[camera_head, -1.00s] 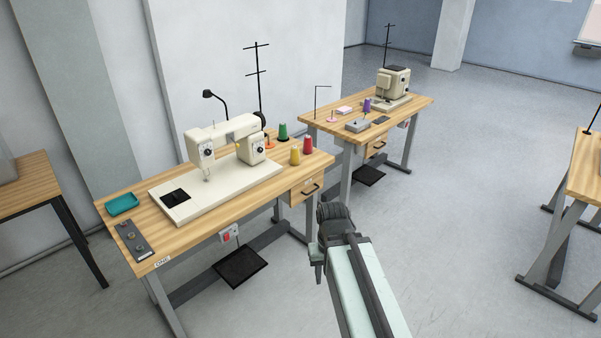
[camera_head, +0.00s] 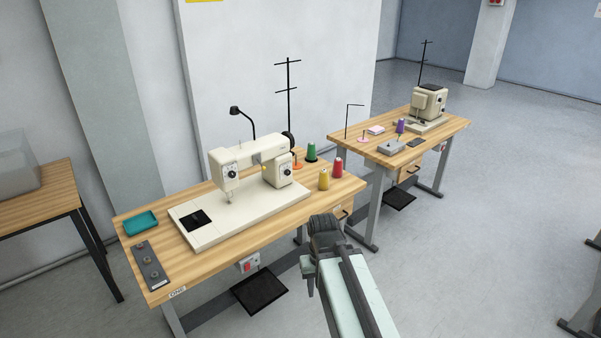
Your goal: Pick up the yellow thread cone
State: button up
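The yellow thread cone (camera_head: 323,180) stands upright near the right end of the nearer wooden sewing table (camera_head: 222,250). A red thread cone (camera_head: 337,168) stands just to its right and a little behind. A green thread cone (camera_head: 311,152) stands farther back. My arm reaches up from the bottom of the picture. Its dark end with my gripper (camera_head: 312,278) is in front of the table's front edge, below and apart from the yellow cone. The fingers are too small and dark to tell whether they are open or shut.
A cream sewing machine (camera_head: 245,190) fills the table's middle, left of the cones. A second table (camera_head: 440,132) stands behind right. The floor to the right is open.

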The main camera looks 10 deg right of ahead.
aim_at(323, 183)
jog(key=u, duration=0.35)
jog(key=i, duration=1.1)
jog(key=u, duration=0.55)
jog(key=k, duration=0.85)
jog(key=u, duration=0.2)
jog(key=i, duration=1.35)
jog(key=z, duration=0.05)
